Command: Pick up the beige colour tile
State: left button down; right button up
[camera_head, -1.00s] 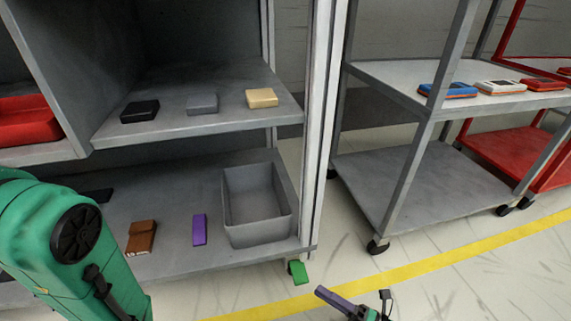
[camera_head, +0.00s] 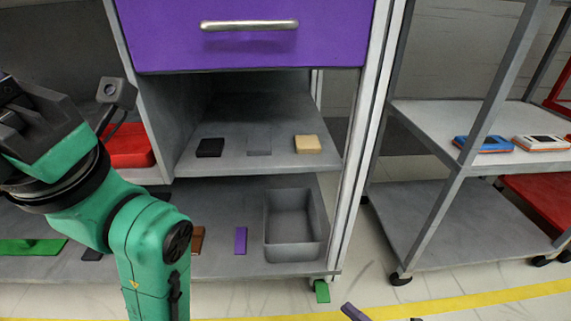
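The beige tile (camera_head: 307,144) lies flat at the right end of the upper shelf (camera_head: 255,172), beside a grey tile (camera_head: 259,146) and a black tile (camera_head: 210,148). Nothing touches it. My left arm comes up in front of the left side of the shelving. Its dark wrist and hand (camera_head: 35,120) are at the left edge, well left of the tile, and its fingertips cannot be made out. Only a small part of my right gripper (camera_head: 355,313) shows at the bottom edge, below and right of the tile. Its opening is cut off.
A purple drawer (camera_head: 250,45) with a metal handle is above the shelf opening. The lower shelf holds a grey bin (camera_head: 293,249), a purple tile (camera_head: 240,241) and a brown tile (camera_head: 198,240). A red bin (camera_head: 130,148) is left. A grey cart (camera_head: 455,215) stands right.

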aim_at(306, 144)
jog(key=k, duration=0.9)
